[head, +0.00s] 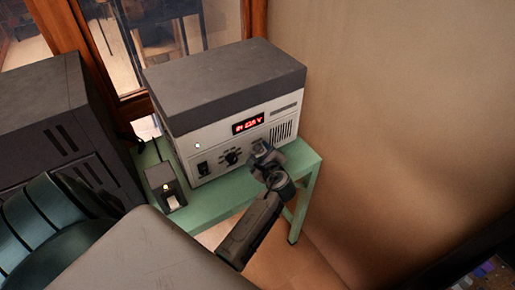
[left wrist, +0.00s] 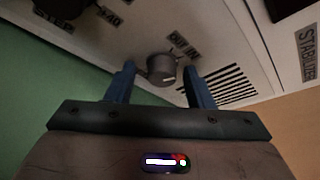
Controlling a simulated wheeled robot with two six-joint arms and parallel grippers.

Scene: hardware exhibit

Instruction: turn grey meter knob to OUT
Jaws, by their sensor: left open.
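The grey meter knob (left wrist: 162,68) is on the light front panel of the stabilizer box, beside a label that seems to read OUT and IN. A pale mark shows on the knob's face, toward its lower right in the left wrist view. My left gripper (left wrist: 160,75) is open, with its blue fingers on either side of the knob; I cannot tell whether they touch it. In the head view my left gripper (head: 264,158) is at the lower right of the stabilizer's (head: 240,100) front and hides the knob. My right gripper is not in view.
A red lit display (head: 248,123), a black dial (head: 232,157) and a switch (head: 203,168) are on the same panel. A small black device (head: 163,187) stands on the green table (head: 222,202). A dark cabinet (head: 60,125) is at left, a plain wall (head: 400,110) at right.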

